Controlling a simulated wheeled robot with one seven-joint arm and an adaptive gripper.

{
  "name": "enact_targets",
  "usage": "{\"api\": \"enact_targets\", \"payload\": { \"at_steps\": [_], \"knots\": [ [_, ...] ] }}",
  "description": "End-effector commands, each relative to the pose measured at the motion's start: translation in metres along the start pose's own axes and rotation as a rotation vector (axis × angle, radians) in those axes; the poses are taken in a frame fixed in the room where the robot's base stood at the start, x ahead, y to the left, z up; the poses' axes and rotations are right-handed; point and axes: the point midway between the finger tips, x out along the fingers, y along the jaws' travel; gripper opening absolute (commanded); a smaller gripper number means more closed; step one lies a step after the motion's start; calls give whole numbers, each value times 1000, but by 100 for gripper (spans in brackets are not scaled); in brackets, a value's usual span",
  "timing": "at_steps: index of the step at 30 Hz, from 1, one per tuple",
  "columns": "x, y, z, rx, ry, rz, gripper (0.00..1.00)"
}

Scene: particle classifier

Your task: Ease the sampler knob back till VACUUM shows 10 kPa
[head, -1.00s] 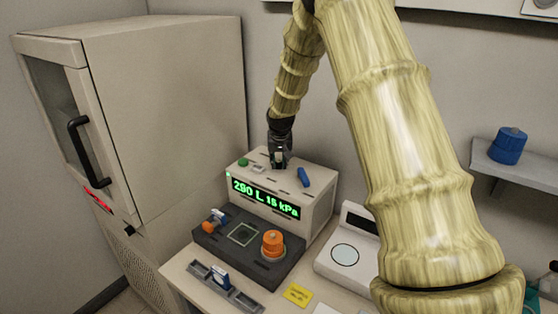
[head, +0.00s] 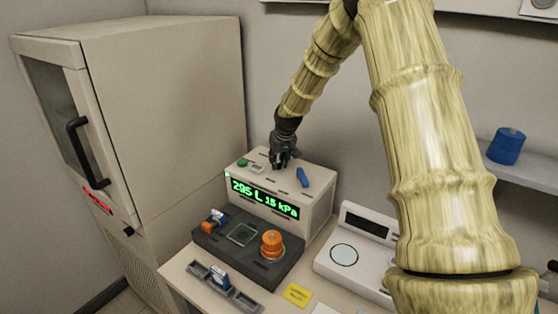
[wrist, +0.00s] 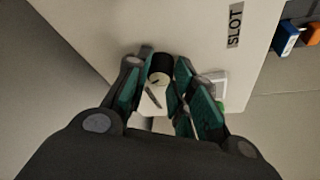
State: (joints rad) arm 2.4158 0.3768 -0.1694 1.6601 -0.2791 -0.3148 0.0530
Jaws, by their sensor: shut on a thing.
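The sampler (head: 318,212) is a pale box with a green display (head: 265,198) on its front, which reads 295 L and 15 kPa. My gripper (head: 280,164) points down at the top of the box, near its back edge. In the wrist view the knob (wrist: 160,66) is a short black cylinder with a pale end and a dark mark. My gripper's fingers (wrist: 160,85) are shut on it from both sides. In the head view the gripper hides the knob.
A green button (head: 243,162) and a blue lever (head: 303,177) flank the gripper on the box top. A dark tray (head: 220,246) with an orange knob (head: 272,244) stands in front. A white scale (head: 345,270) is to the right, a tall cabinet (head: 180,90) to the left.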

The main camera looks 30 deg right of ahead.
Motion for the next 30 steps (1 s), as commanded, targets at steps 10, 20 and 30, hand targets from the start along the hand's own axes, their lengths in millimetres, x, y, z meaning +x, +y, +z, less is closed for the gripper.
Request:
{"api": "enact_targets", "payload": {
  "at_steps": [10, 20, 30],
  "knots": [
    [1, 0, 1, 1, -2, 0, 46],
    [-11, 0, 0, 1, 1, 0, 46],
    [-62, 0, -1, 2, 1, 0, 46]
  ]
}}
